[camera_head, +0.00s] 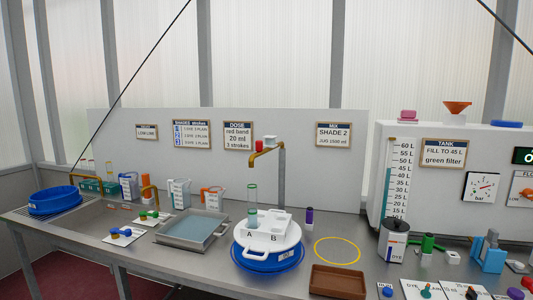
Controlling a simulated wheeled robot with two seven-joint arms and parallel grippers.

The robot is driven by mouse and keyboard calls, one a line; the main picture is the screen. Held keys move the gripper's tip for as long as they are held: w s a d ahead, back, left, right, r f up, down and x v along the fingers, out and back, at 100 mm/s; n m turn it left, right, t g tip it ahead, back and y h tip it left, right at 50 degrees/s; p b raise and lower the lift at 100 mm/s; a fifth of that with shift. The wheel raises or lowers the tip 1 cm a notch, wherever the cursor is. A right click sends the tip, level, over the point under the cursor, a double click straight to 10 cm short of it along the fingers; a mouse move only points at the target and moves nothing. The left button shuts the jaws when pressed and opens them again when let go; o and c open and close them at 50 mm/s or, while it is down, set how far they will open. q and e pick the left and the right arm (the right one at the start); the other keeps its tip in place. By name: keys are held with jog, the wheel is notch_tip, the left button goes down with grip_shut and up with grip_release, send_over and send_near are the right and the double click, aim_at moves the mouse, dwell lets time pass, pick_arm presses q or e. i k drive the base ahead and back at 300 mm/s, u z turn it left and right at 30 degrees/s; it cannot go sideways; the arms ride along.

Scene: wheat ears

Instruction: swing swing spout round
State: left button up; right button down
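A brass swing spout (266,153) sits on top of a grey upright post (282,185) at the back of the bench. Its arm reaches left from the post and its end bends down. The end hangs above and behind a white rack (263,238) marked A and B, which rests on a blue basin (268,260). A small red-and-white piece (270,140) shows near the spout top. Neither gripper is in view.
A yellow ring (337,250) marks bare bench right of the basin. A brown tray (338,281) lies in front of it. A white tank panel (450,180) stands right, behind a lidded container (393,241).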

aim_at(270, 142)
jog(key=z, duration=0.1)
jog(key=i, duration=0.75)
jog(key=u, duration=1.3)
